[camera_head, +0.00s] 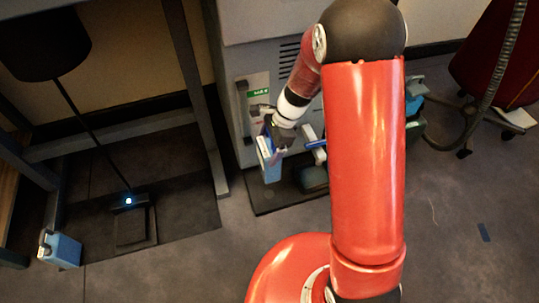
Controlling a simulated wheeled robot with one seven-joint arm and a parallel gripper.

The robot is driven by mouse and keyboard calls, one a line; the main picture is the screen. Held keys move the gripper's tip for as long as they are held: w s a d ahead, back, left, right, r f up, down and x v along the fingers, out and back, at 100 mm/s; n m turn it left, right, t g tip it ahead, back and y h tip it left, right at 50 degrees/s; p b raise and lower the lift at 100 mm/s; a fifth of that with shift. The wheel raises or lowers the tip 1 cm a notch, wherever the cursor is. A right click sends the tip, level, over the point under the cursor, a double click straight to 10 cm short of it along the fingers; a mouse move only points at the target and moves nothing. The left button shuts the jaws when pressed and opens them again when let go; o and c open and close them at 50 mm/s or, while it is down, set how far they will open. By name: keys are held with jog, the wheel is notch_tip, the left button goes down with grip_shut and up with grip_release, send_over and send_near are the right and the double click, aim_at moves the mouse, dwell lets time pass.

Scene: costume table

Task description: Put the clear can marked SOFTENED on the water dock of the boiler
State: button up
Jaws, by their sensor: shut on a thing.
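My gripper (284,133) is shut on a light-blue can with a pale edge (268,163), in front of the grey boiler (262,58). The can is roughly upright, above or at the left part of a dark base plate (268,206) on the floor at the boiler's foot. I cannot tell whether it touches the plate. No marking on the can is readable. My red arm hides the right part of the boiler and plate. A second light-blue can (63,250) stands on the floor at the lower left.
A dark table frame (196,100) stands left of the boiler. A black lamp (42,42) leans there, its base lit blue. A blue handle (293,147) and a dark block (313,178) sit beside the held can. A hose (490,75) hangs at the right. Front floor is mostly clear.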

notch_tip(320, 180, down, 16)
jog(key=b, duration=0.4)
jog(key=shift+f, duration=0.2)
jog(key=shift+f, duration=0.2)
jog(key=o, duration=1.9)
jog(key=d+r+n+t+p, duration=0.1)
jog(key=d+r+n+p, duration=0.15)
jog(key=r, duration=0.85)
jog(key=d+r+n+p, duration=0.1)
jog(key=d+r, duration=0.2)
jog(key=r, duration=0.7)
jog(key=s+d+r+n+t+h, duration=0.1)
jog(key=s+d+r+n+t, duration=0.1)
jog(key=s+r, duration=0.4)
jog(key=s+d+r+n+t+h, duration=0.1)
jog(key=s+d+r+n+t, duration=0.1)
jog(key=s+r+n, duration=0.3)
jog(key=s+d+r+n+t+h, duration=0.1)
jog(key=s+d+r+n, duration=0.3)
jog(key=s+r, duration=0.4)
jog(key=shift+s+d+r+t+h, duration=0.1)
jog(key=shift+s+r+t+h, duration=0.1)
jog(key=shift+s+h, duration=0.15)
jog(key=shift+s+d+r+t+h, duration=0.1)
jog(key=shift+s+t+h, duration=0.1)
jog(key=shift+s+h, duration=0.1)
